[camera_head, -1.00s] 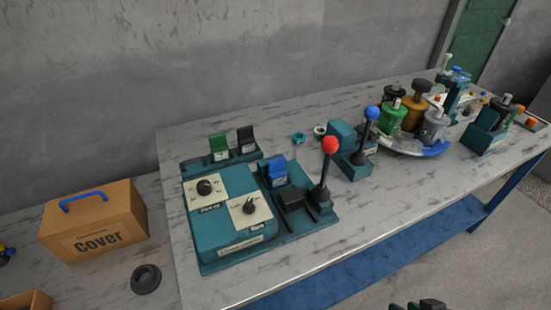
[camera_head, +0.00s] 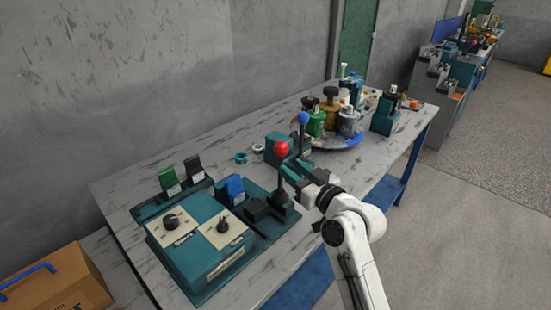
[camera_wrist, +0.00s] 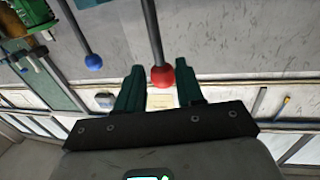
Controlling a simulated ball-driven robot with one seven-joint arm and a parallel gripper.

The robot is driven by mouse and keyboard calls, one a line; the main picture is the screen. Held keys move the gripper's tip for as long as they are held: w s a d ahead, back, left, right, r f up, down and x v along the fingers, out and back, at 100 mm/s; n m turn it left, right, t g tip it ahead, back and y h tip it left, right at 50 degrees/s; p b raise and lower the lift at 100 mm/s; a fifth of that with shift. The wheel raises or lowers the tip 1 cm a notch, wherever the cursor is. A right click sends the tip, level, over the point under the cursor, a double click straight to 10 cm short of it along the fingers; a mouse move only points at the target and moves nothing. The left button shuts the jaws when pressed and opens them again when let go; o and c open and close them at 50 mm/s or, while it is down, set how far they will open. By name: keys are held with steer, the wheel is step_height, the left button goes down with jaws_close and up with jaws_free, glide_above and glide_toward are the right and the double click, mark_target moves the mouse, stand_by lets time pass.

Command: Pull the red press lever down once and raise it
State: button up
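The red press lever, a dark rod with a red ball knob (camera_head: 282,149), stands upright at the right end of the teal control unit (camera_head: 200,250). My gripper (camera_head: 289,172) is just right of the rod, a little below the knob in the head view. In the wrist view the red knob (camera_wrist: 163,77) lies between the two teal fingers (camera_wrist: 161,88), with a gap on the left and the right finger very close to it. The fingers are apart; I cannot tell whether the right one touches the knob.
A blue-knobbed lever (camera_head: 303,118) stands just behind the red one and also shows in the wrist view (camera_wrist: 93,62). A round stand (camera_head: 340,141) with several coloured cylinders is farther back. A cardboard box (camera_head: 62,286) is at lower left.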

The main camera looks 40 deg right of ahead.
mark_target(281, 159)
steer(key=w, duration=0.3)
steer(key=w+d, duration=0.1)
steer(key=w, duration=0.2)
steer(key=shift+d+p, duration=0.1)
steer(key=shift+p, duration=0.3)
jaws_close()
